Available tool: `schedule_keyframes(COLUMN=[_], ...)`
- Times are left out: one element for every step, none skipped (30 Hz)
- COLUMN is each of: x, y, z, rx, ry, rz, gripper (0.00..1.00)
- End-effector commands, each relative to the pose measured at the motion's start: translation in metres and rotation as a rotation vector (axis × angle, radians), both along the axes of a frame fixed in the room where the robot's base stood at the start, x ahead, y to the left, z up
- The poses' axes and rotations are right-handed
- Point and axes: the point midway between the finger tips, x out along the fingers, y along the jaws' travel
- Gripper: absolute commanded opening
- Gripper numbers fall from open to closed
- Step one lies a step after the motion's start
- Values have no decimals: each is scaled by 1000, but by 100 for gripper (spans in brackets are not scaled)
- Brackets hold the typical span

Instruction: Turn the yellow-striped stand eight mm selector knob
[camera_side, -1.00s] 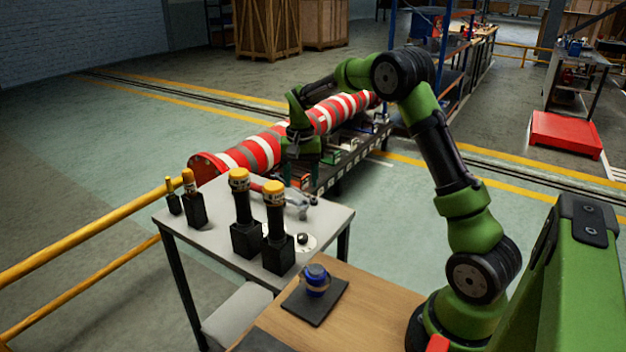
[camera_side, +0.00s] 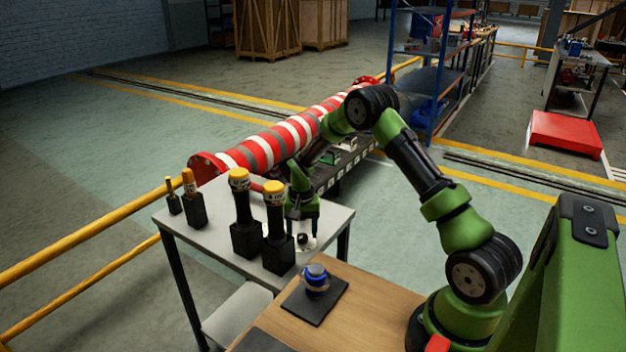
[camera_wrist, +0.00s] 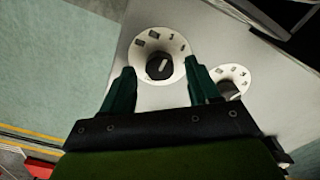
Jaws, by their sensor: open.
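In the wrist view a black selector knob (camera_wrist: 157,68) with a pale pointer mark sits at the centre of a white numbered dial (camera_wrist: 178,44). My gripper (camera_wrist: 160,66) is open, with one green finger on each side of this knob; I cannot tell whether they touch it. A second black knob (camera_wrist: 228,90) on another white dial (camera_wrist: 240,77) is partly hidden by the right finger. In the side view my gripper (camera_side: 302,217) hangs over the grey table, just above a black knob (camera_side: 303,239). I cannot tell which knob belongs to the yellow-striped stand.
Two tall black stands (camera_side: 242,215) (camera_side: 274,226) with yellow-orange caps stand close left of my gripper. Smaller ones (camera_side: 194,205) stand at the table's left end. A blue round part (camera_side: 316,279) sits on a dark mat. A red-and-white striped pipe (camera_side: 255,152) lies behind.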

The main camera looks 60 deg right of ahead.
Motion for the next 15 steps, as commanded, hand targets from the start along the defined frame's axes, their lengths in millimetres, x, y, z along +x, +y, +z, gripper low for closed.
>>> schedule_keyframes(x=[0, 0, 0, 0, 0, 0, 0, 0, 0, 0, 0, 0, 0, 0, 0], y=[0, 0, 0, 0, 0, 0, 0, 0, 0, 0, 0, 0, 0, 0, 0], z=[-5, -7, -9, -10, -11, -11, -12, -12, -12, -12, -12, -12, -12, -12, -12], rx=[2, 1, 1, 0, 0, 0, 0, 0, 0, 0, 0, 0, 0, 0, 0], ry=[1, 1, -1, -1, -1, -1, -1, -1, -1, -1, -1, -1, -1, -1, -1], rz=[-1, -1, -2, -2, -2, -2, -2, -2, -2, -2, -2, -1, -1, -1, -1], gripper=[60, 60, 60, 60, 60, 60, 60, 60, 60, 60, 60, 60, 60, 56, 50])
